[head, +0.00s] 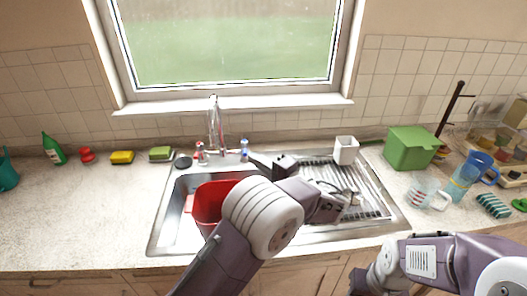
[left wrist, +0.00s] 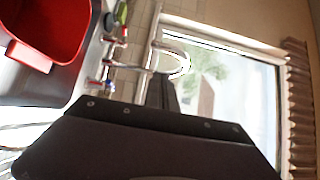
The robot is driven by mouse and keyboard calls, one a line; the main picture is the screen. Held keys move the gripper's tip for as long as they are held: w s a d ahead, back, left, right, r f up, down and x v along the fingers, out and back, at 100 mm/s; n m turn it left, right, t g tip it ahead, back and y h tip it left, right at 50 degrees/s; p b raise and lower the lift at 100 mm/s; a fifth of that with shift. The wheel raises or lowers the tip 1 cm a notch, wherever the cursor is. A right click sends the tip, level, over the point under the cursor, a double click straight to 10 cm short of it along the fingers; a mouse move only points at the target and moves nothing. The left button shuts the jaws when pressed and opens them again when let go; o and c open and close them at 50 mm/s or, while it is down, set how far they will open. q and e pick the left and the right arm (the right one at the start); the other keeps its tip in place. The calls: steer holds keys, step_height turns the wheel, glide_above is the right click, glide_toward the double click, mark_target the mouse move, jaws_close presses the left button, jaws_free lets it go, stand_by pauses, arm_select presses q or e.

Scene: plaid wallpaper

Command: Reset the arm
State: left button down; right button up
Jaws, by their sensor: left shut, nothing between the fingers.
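My left arm reaches up from the bottom of the head view over the sink. Its gripper (head: 262,163) is shut and empty, near the faucet and above the back right of the basin. In the left wrist view the dark gripper (left wrist: 160,95) fills the lower middle, with the faucet behind it. My right arm (head: 420,262) is at the lower right of the head view, in front of the counter. Its fingers cannot be made out there.
A red tub (head: 207,203) stands in the sink (head: 170,225), close to my left arm; it also shows in the left wrist view (left wrist: 50,25). The faucet (head: 215,125) rises behind. A white cup (head: 346,149) and green box (head: 408,148) stand right. The left counter front is clear.

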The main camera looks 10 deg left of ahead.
arm_select(q)
steer(key=s+a+r+n+g+y, duration=0.1)
steer(key=s+a+r+n+g, duration=0.2)
steer(key=a, duration=0.5)
steer(key=s+a+f+n+g+h, duration=0.2)
steer(key=s+a+f+g, duration=0.25)
steer(key=s+a, duration=0.5)
steer(key=s+d+f+n+g+h, duration=0.2)
steer(key=s+d+f+g+h, duration=0.2)
steer(key=s+f+h, duration=0.8)
steer(key=d+f+t+h, duration=0.2)
steer(key=d+f, duration=0.4)
steer(key=d, duration=0.3)
steer(key=shift+d+t, duration=0.15)
steer(key=shift+t, duration=0.3)
steer(key=shift+f, duration=0.1)
